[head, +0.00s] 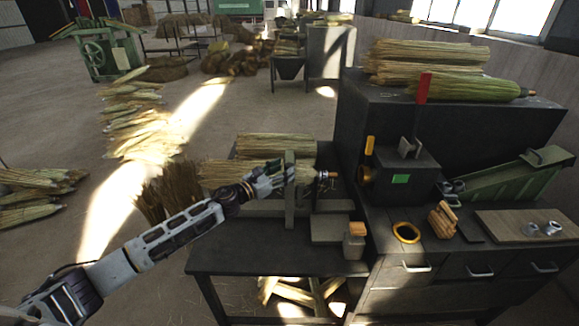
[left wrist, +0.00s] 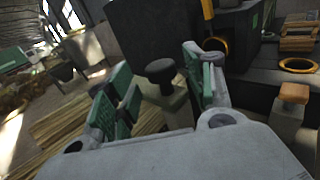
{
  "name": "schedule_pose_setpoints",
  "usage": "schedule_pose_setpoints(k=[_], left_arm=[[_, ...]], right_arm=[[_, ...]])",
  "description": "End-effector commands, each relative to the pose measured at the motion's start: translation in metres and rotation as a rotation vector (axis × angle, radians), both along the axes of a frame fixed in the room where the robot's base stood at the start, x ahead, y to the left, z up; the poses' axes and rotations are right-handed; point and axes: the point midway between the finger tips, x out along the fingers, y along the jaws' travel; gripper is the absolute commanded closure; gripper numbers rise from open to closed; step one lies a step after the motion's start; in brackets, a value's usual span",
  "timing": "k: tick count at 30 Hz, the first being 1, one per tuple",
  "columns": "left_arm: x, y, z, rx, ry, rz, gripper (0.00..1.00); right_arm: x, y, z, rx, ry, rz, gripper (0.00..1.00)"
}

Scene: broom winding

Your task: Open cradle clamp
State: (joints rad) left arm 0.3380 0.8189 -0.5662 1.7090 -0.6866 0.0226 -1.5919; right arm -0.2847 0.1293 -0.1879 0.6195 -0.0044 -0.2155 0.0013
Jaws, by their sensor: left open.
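My left gripper (head: 268,180) is over the dark workbench in the head view, close to a green upright clamp post (head: 290,205). In the left wrist view my left gripper (left wrist: 162,80) has its two green-padded fingers spread apart. A black round knob (left wrist: 160,70) on a pale green post shows between the fingers; whether they touch it I cannot tell. A straw bundle (head: 222,172) lies across the bench through the cradle, its brush end (head: 168,192) hanging at the left. My arm hides part of the clamp. My right gripper is not in view.
A grey block with a wooden top (head: 355,240) stands at the bench's front right. Right of it are a black box with a green label (head: 405,175), a yellow ring (head: 406,233) and a wooden brush (head: 442,220). Straw bundles (head: 430,60) lie on the dark cabinet behind.

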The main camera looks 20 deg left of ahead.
Motion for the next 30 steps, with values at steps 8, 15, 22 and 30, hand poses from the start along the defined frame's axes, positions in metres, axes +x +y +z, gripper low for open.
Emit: schedule_pose_setpoints(k=[8,15,22,30], left_arm=[[0.019,-0.011,0.001,0.0,-0.001,0.0,0.47],[0.03,-0.017,0.0,-0.001,0.0,0.0,0.47],[0.032,-0.019,0.0,0.0,0.0,-0.001,0.47],[0.032,-0.018,0.0,0.0,0.0,-0.001,0.57]], right_arm=[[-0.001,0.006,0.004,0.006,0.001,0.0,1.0],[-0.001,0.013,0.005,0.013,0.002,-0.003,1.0],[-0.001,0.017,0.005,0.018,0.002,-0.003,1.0],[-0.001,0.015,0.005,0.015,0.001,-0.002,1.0]])
